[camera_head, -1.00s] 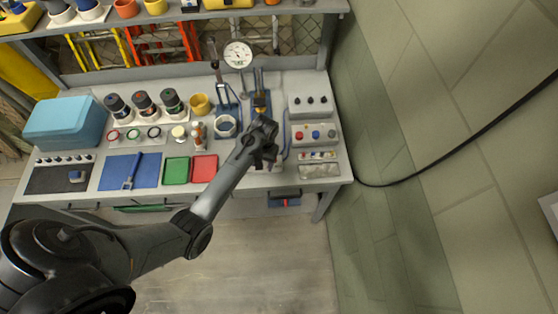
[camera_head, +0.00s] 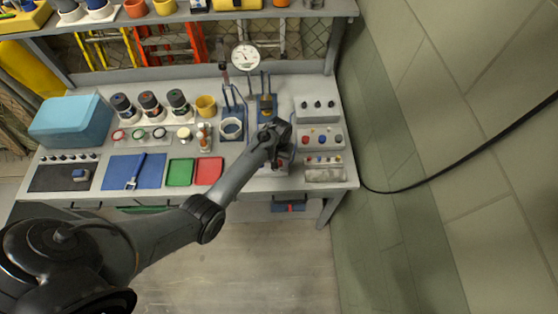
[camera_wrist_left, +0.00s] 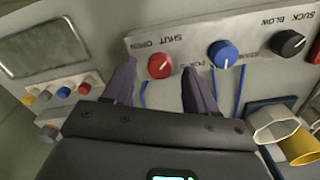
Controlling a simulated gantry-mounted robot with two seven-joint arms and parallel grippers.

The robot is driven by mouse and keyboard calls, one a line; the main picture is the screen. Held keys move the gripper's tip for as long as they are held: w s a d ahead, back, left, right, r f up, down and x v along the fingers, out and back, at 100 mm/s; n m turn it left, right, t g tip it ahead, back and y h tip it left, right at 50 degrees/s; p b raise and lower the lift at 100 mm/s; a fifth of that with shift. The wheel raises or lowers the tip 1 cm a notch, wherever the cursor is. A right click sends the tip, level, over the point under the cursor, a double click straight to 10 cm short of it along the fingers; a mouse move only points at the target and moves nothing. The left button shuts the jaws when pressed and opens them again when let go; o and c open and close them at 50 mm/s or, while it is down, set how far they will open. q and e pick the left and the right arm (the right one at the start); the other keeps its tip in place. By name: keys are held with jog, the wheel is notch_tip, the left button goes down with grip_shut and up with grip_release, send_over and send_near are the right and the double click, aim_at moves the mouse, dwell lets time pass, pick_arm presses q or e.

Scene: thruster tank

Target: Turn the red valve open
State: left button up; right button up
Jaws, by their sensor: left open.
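The red valve is a round red knob (camera_wrist_left: 160,65) on a pale panel with the words SHUT and OPEN above it, upside down in the left wrist view. My left gripper (camera_wrist_left: 159,70) is open, with one finger on each side of the knob in that picture. I cannot tell whether the fingers touch it or how far away it is. In the head view my left gripper (camera_head: 281,160) is over the right front part of the bench and hides the red valve. My right gripper is not in view.
A blue knob (camera_wrist_left: 223,54) and a black knob (camera_wrist_left: 288,43) sit beside the red one. A yellow hex piece (camera_wrist_left: 300,147) is close on the right. A box with red and blue buttons (camera_head: 319,138) stands right of my arm. The floor before the bench is clear.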

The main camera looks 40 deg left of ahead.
pick_arm(q)
jog(key=shift+f, duration=0.6)
jog(key=shift+c, duration=0.3)
jog(key=c, duration=1)
